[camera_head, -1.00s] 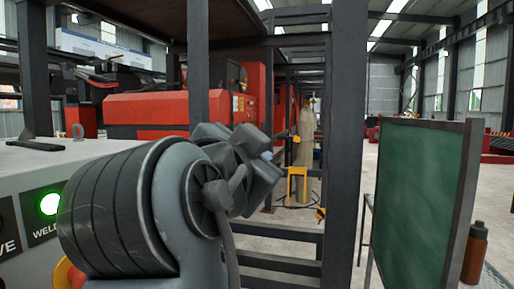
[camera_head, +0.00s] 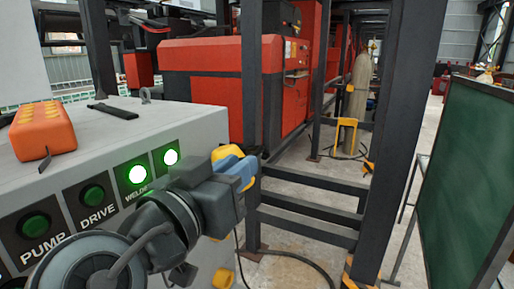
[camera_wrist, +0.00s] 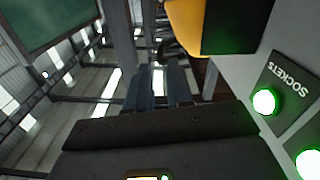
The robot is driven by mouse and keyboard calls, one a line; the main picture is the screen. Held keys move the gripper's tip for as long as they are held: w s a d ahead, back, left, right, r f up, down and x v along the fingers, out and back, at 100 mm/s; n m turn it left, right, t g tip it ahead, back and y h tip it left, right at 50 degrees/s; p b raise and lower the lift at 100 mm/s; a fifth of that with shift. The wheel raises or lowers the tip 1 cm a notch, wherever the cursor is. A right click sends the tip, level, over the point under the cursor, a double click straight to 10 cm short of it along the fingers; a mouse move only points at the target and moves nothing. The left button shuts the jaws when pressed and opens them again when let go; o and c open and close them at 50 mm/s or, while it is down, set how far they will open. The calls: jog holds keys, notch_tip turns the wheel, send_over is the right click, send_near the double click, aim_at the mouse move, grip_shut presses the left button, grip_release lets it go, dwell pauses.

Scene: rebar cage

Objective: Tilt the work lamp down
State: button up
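My gripper (camera_head: 236,168) is at the right front corner of the grey control cabinet, beside its lit buttons. In the wrist view its two blue fingers (camera_wrist: 162,85) stand a small gap apart, with nothing seen between them. A yellow, dark-faced block (camera_wrist: 183,22) shows in the wrist view, beside the fingers and near the cabinet face. In the head view a yellow part (camera_head: 228,152) shows just behind the fingers, partly hidden by them. It may be the work lamp, but I cannot tell for sure. Contact with the fingers cannot be made out.
The grey cabinet (camera_head: 110,152) has lit green buttons and carries an orange box (camera_head: 43,130) with yellow knobs. A dark steel post (camera_head: 400,130) and low rails stand to the right. A green board (camera_head: 470,180) is at far right. Red machinery (camera_head: 208,80) stands behind.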

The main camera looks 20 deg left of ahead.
aim_at(257, 150)
jog(key=w, duration=0.2)
jog(key=w+p, duration=0.1)
jog(key=w, duration=0.1)
jog(key=w+d, duration=0.1)
jog(key=w, duration=0.1)
jog(key=shift+w, duration=0.3)
jog(key=shift+c, duration=0.3)
grip_shut()
